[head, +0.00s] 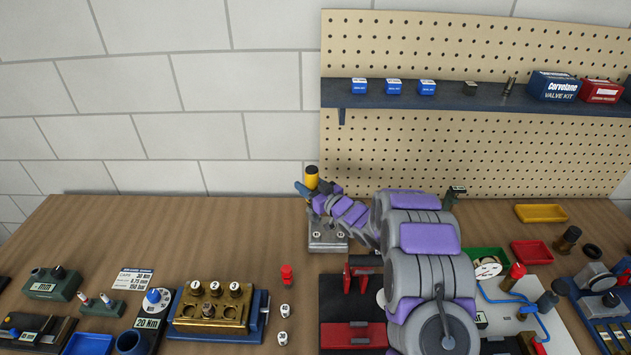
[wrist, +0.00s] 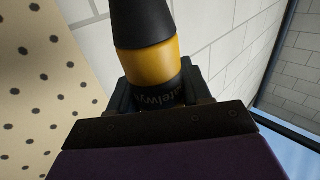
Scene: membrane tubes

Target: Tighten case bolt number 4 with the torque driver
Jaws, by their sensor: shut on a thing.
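My gripper (head: 320,190) is shut on the torque driver, whose yellow and black handle (head: 311,178) stands roughly upright at the back of the bench. In the wrist view the handle (wrist: 150,68) is between the jaws (wrist: 158,95), with dark lettering on its black band. A grey metal block (head: 328,243) with pale round marked heads on top is just below my gripper. It looks like the case, but the marks are too small to read. My gripper and arm hide part of the block. The driver's tip is hidden, so I cannot tell whether it touches a bolt.
A brass block (head: 208,322) with numbered white-topped pieces stands in a blue fixture at left. A red piece (head: 287,274) and white pieces (head: 284,310) stand between. A red-and-black fixture (head: 354,335) is close to my arm. A pegboard shelf (head: 450,96) runs behind.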

